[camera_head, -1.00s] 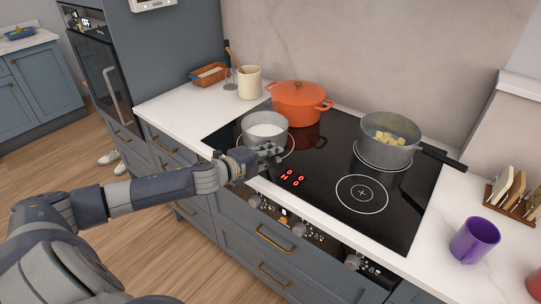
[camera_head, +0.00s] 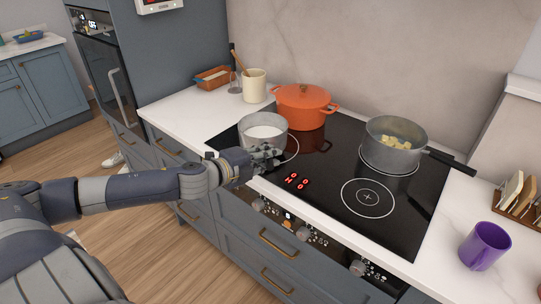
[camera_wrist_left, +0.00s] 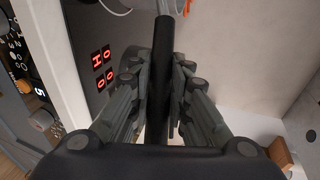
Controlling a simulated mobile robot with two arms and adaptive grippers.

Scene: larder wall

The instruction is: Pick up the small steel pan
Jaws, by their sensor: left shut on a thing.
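The small steel pan (camera_head: 249,141) with white liquid in it is at the hob's left front ring, upright. Its black handle shows in the left wrist view (camera_wrist_left: 164,60), running between the fingers. My left gripper (camera_head: 264,158) is at the near side of the pan, shut on that handle; it also shows in the left wrist view (camera_wrist_left: 160,82). The fingers hide most of the handle in the head view. I cannot tell whether the pan's base is clear of the glass. My right gripper is not in view.
An orange lidded pot (camera_head: 303,108) stands close behind the pan. A larger grey pan (camera_head: 394,151) with pale chunks is on the right rear ring. A cream utensil jar (camera_head: 254,87) stands back left. A purple mug (camera_head: 484,246) is at the right. The right front ring (camera_head: 367,197) is empty.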

